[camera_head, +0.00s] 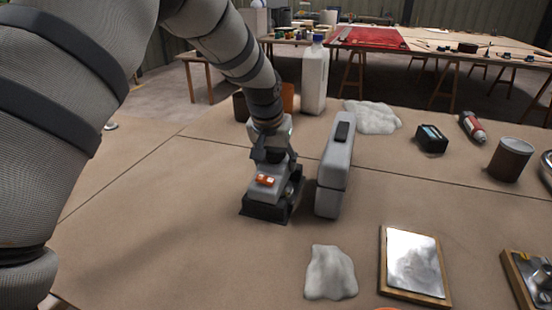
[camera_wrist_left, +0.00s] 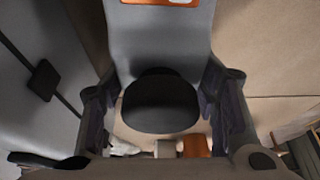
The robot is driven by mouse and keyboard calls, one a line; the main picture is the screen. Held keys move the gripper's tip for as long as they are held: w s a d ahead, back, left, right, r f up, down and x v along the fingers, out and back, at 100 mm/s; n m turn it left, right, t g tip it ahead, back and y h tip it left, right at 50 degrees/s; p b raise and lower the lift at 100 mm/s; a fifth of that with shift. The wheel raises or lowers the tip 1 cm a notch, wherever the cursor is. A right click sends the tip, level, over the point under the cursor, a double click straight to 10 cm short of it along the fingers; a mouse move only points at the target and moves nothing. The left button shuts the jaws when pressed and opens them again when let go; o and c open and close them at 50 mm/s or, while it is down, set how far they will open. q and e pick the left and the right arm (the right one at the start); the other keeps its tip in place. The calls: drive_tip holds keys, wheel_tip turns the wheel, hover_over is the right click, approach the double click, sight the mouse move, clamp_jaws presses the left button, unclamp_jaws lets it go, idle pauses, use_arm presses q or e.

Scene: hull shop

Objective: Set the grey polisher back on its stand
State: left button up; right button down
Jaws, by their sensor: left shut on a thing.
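The grey polisher (camera_head: 258,190) has an orange-and-white patch on its body. It is upright under my left gripper (camera_head: 276,158) in the head view. A dark, squarish base (camera_head: 264,211), apparently the stand, lies right under the polisher on the table; I cannot tell whether the polisher rests fully on it. In the left wrist view the polisher's grey body (camera_wrist_left: 160,45) and a round black part (camera_wrist_left: 160,101) lie between the two fingers, which are shut on it. My right gripper is not in view.
A tall grey case (camera_head: 335,172) stands close to the right of the polisher. A white bottle (camera_head: 314,82) stands behind. A white cloth (camera_head: 329,272) and a framed metal plate (camera_head: 413,263) lie in front. The table (camera_head: 150,215) is clear to the left.

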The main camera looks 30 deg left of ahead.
sight(274, 150)
use_arm(q)
drive_tip(key=shift+f, duration=0.1)
drive_tip(key=o, duration=1)
drive_tip(key=shift+o, duration=0.2)
drive_tip(key=shift+f, duration=0.1)
drive_tip(key=p+v, duration=0.1)
drive_tip(key=v, duration=0.2)
drive_tip(key=shift+r, duration=0.3)
drive_tip(key=shift+s+d+r, duration=0.1)
drive_tip(key=shift+s+r, duration=0.25)
drive_tip(key=shift+r, duration=0.2)
drive_tip(key=shift+v, duration=3.1)
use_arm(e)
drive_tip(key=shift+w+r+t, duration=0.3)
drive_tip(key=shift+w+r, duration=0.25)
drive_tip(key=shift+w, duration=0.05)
